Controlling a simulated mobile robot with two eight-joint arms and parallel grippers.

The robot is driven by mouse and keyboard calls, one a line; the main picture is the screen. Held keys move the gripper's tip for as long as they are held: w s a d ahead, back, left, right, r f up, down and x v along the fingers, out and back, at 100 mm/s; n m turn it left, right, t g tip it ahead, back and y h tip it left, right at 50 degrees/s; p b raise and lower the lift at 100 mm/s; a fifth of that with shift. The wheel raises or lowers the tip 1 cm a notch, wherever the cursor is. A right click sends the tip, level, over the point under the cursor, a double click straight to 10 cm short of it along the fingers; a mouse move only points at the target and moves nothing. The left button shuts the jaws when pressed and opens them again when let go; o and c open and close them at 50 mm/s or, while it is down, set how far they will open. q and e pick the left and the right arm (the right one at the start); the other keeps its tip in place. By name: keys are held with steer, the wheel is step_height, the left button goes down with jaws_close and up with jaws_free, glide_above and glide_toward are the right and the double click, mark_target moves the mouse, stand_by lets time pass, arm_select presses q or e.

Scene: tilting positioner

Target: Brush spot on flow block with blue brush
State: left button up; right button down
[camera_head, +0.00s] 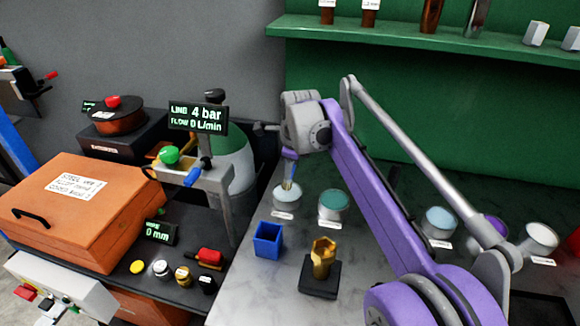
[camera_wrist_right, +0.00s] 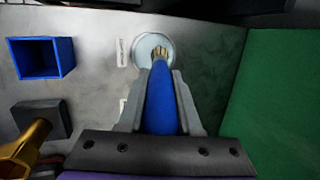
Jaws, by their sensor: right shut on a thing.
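My right gripper (camera_head: 289,156) is shut on the blue brush (camera_wrist_right: 162,98), whose handle runs forward between the fingers in the right wrist view. The brush points down, with its pale bristles at the pale, light-blue-topped pot (camera_head: 287,193). The pot also shows in the right wrist view (camera_wrist_right: 151,44). I cannot tell whether the bristles touch its contents. A brass hex-topped fitting (camera_head: 322,258) stands on a black block (camera_head: 319,279) nearer on the bench; I cannot tell whether this is the flow block. No spot is discernible. My left gripper is out of view.
A blue open box (camera_head: 268,239) stands left of the brass fitting. A teal-topped pot (camera_head: 334,206) sits right of the pale pot. A metal stand (camera_head: 205,180) with a display (camera_head: 198,118) is left, beside an orange case (camera_head: 75,210). A green shelf (camera_head: 430,38) runs behind.

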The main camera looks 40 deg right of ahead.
steer(key=shift+f+b, duration=0.3)
steer(key=shift+f, duration=0.25)
stand_by(0.4)
stand_by(1.2)
steer(key=shift+r+p, duration=2.9)
steer(key=shift+r, duration=0.6)
steer(key=shift+f, duration=0.1)
